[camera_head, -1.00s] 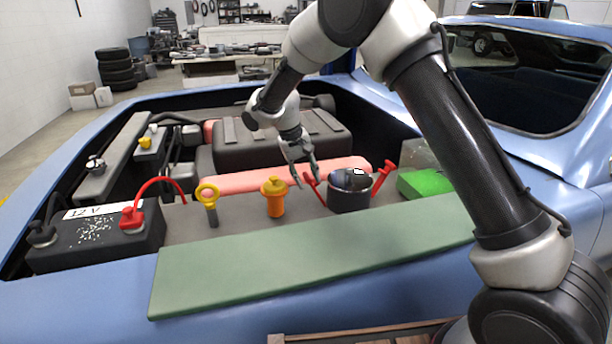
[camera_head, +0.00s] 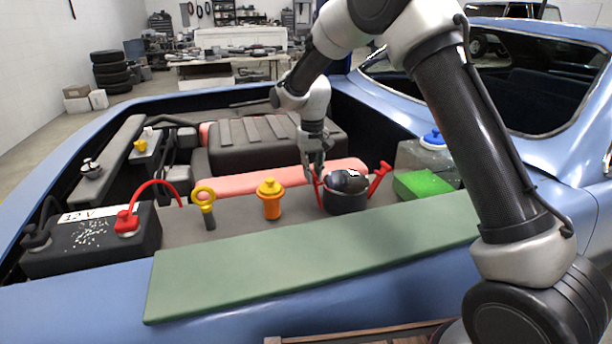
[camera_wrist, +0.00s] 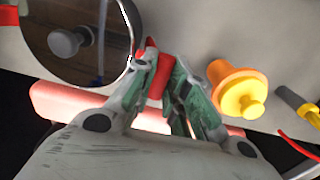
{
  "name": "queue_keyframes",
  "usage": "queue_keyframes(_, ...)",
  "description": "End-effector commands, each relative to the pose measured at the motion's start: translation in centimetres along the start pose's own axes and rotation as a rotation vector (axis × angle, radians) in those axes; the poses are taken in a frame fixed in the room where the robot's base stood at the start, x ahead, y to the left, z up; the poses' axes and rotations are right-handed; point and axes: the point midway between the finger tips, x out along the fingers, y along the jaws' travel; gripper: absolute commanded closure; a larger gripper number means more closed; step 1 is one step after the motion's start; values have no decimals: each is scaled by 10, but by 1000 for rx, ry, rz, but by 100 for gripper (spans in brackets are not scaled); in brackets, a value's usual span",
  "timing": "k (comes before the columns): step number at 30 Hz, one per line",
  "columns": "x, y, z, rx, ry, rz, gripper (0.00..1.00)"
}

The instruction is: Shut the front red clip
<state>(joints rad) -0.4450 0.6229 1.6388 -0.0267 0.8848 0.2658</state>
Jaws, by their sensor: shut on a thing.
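A round dark housing (camera_head: 345,201) with a shiny lid (camera_head: 346,181) stands on the grey deck. The lid and its knob fill the upper left of the wrist view (camera_wrist: 88,62). Two red clips flank it: the left clip (camera_head: 319,191) stands close to upright against the side, and the right clip (camera_head: 379,177) leans outward. My gripper (camera_head: 317,170) is at the left clip. In the wrist view its two fingers (camera_wrist: 162,65) are closed around this red clip (camera_wrist: 157,82), beside the lid's rim. The fingers partly hide the clip.
An orange filler with yellow cap (camera_head: 270,199) and a yellow ring dipstick (camera_head: 205,205) stand left of the housing. A black battery (camera_head: 90,243) is at far left. A green block (camera_head: 422,184) is right.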

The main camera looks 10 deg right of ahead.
Motion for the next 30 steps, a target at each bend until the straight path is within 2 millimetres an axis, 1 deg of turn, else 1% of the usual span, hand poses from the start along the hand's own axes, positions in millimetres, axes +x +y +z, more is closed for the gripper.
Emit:
queue_keyframes(1, -2, 6, -1, 5, 2, -31, 100)
queue_keyframes(5, -2, 16, 0, 5, 1, -109, 100)
queue_keyframes(12, -2, 26, 0, 0, 0, -108, 100)
queue_keyframes(28, -2, 32, 0, 0, -1, -104, 100)
queue_keyframes(29, -2, 32, 0, 0, -1, -104, 81)
queue_keyframes(30, -2, 32, 0, 0, -1, -104, 74)
